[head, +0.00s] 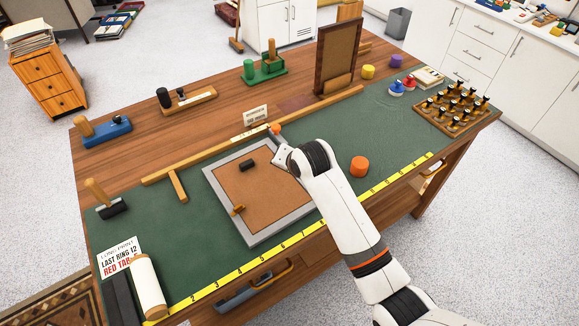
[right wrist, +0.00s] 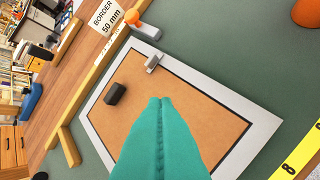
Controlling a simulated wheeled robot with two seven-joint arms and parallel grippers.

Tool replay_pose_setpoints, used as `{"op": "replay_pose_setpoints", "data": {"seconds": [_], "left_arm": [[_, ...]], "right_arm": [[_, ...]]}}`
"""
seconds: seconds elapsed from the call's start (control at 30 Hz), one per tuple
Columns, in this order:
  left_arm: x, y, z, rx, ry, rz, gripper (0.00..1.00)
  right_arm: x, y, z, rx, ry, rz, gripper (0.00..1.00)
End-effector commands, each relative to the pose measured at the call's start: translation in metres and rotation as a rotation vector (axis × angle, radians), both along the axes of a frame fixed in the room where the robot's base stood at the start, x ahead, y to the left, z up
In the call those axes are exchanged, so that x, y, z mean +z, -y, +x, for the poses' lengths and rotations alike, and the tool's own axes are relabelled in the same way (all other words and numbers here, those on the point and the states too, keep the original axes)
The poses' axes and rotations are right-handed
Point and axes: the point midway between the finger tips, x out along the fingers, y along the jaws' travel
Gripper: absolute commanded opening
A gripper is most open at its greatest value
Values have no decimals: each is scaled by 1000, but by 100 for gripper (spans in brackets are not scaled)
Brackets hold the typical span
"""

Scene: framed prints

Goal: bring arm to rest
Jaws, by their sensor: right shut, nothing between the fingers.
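My right arm (head: 345,210) comes in from the lower right and reaches over the bench. Its hand (head: 288,155) is over the back right edge of a grey-bordered brown panel (head: 265,190); its fingers are hidden in the head view. In the right wrist view the teal fingers (right wrist: 160,105) are shut together and empty, over the panel (right wrist: 190,100). How high they are above it I cannot tell. My left gripper is not in view.
An orange knob (head: 275,128) on a grey piece is close by the hand. A black block (head: 249,165) lies on the panel. A wooden rail (head: 210,153), upright frame (head: 337,52), orange cylinder (head: 360,166) and pegged rack (head: 452,108) stand around. The green mat's right part is mostly clear.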

Motion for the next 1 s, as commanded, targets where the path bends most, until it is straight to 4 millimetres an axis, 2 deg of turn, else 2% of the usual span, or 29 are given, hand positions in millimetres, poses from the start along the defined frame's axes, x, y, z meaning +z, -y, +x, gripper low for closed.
{"op": "replay_pose_setpoints", "data": {"seconds": [0.2, 0.57, 0.67, 0.77, 0.87, 1.0], "left_arm": [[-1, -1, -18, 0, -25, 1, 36], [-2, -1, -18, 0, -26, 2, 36], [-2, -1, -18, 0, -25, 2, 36], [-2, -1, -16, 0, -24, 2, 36], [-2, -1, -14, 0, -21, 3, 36], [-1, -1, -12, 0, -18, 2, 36]], "right_arm": [[3, 0, -2, -1, 1, 0, 0], [3, 0, -2, 0, 1, 0, 0], [-2, 4, -7, 5, -6, -5, 0], [-17, 22, -30, 29, -25, -25, 0], [-40, 56, -74, 74, -55, -72, 0], [-59, 114, -147, 161, -94, -173, 0]]}}
